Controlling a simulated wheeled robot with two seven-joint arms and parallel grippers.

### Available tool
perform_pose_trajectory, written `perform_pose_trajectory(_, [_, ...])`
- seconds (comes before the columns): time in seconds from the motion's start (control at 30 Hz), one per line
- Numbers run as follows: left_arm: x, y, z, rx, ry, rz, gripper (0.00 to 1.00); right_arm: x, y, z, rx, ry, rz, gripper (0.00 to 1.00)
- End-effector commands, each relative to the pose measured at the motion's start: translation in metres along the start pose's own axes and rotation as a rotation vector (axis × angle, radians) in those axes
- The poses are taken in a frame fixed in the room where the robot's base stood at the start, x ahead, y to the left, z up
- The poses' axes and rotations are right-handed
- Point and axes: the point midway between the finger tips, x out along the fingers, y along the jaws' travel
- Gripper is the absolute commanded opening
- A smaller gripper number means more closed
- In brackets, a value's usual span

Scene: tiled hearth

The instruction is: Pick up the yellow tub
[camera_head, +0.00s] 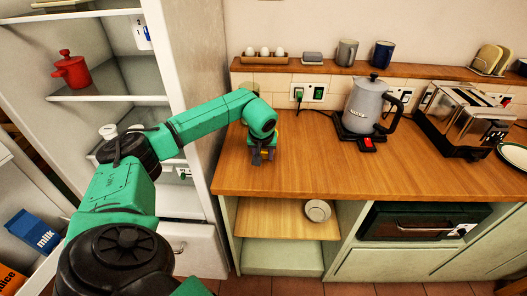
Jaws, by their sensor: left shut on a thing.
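My left arm, green and black, reaches from the lower left to the left part of the wooden counter. My left gripper (262,157) points down there and is shut on a small yellow thing, which looks like the yellow tub (265,151). Only a little yellow shows between the fingers, and the rest of it is hidden by the gripper. I cannot tell whether it touches the counter or is just above it. My right gripper is out of view.
A grey kettle (368,104) stands on its base right of the gripper, and a toaster (464,123) farther right. A shelf with an egg holder (265,60) and mugs runs behind. The counter front (310,172) is clear. Open white shelving with a red pot (72,71) stands left.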

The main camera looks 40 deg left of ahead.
Motion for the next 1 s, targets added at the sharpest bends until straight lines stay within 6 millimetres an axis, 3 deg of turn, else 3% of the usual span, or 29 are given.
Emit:
perform_pose_trajectory(0.17, [-0.003,0.000,-0.002,-0.001,0.003,0.002,0.00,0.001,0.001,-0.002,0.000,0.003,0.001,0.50])
perform_pose_trajectory(0.37, [-0.028,0.001,-0.013,-0.002,0.006,0.005,0.00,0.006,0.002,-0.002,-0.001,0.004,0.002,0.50])
perform_pose_trajectory(0.73, [-0.151,0.002,-0.063,-0.002,0.005,0.007,0.00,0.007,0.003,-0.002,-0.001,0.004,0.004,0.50])
perform_pose_trajectory(0.83, [-0.172,0.001,-0.072,-0.002,0.004,0.005,0.00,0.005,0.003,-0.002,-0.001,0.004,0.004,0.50])
perform_pose_trajectory(1.0, [-0.185,0.000,-0.077,-0.001,0.000,0.001,0.00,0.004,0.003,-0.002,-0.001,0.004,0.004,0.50])
